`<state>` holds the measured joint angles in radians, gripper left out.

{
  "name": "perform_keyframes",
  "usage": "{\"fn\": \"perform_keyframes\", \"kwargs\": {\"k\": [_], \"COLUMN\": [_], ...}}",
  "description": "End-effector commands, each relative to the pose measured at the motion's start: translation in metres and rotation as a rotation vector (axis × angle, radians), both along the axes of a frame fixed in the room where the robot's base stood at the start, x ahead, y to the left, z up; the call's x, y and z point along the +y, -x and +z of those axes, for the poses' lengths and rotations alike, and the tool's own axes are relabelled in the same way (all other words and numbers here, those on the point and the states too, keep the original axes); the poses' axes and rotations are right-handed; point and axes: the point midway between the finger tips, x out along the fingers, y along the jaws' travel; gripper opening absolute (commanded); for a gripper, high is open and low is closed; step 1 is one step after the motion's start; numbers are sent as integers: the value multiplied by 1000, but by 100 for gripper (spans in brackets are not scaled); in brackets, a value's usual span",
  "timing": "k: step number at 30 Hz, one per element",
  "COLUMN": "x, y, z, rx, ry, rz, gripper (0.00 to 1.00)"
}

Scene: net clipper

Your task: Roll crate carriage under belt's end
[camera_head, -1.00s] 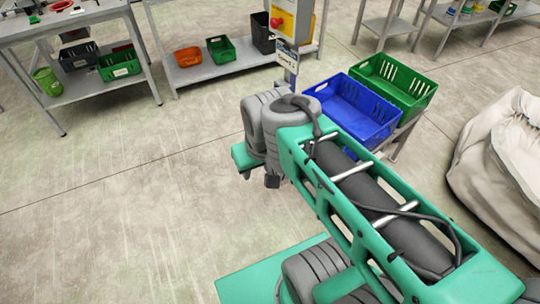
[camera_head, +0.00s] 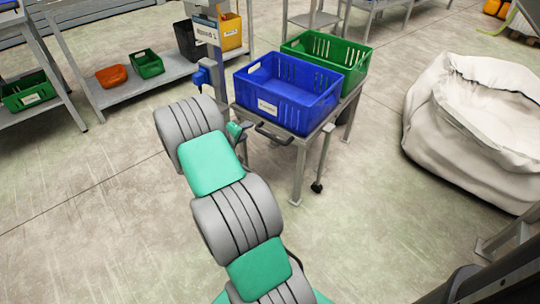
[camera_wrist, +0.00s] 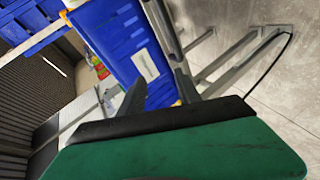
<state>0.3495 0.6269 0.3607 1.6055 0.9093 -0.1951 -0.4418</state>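The crate carriage (camera_head: 300,165) is a grey metal frame on castors. It carries a blue crate (camera_head: 285,95) with a white label in front and a green crate (camera_head: 335,60) behind. A dark handle (camera_head: 275,134) sticks out at its near left side. My gripper (camera_head: 240,130) is at the carriage's left edge, close to the handle and partly hidden by my arm. In the wrist view my gripper (camera_wrist: 160,82) has its two dark fingers apart, with the blue crate (camera_wrist: 115,40) and the carriage's edge (camera_wrist: 166,40) beyond them. I see no grip on the handle. I cannot make out the belt's end.
A post with a sign (camera_head: 207,30) stands behind the carriage at left. Shelves with bins (camera_head: 130,85) line the back left. A large white sack (camera_head: 475,125) stands at right. The floor (camera_head: 390,210) between carriage and sack is clear.

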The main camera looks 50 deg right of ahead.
Motion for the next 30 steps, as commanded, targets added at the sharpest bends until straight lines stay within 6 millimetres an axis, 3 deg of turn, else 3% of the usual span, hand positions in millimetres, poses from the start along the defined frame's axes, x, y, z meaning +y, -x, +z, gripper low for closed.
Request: {"fn": "perform_keyframes", "kwargs": {"k": [1,3,6,11,21,30], "x": [-20,-39,-52,-68,-123,-130], "y": [11,21,29,30,20,18], "z": [-53,-79,-96,-101,-113,-112], "rx": [60,126,185,205,203,204], "ry": [75,166,245,271,267,266], "rz": [4,20,38,44,45,47], "gripper": [40,40,40,40,40,40]}}
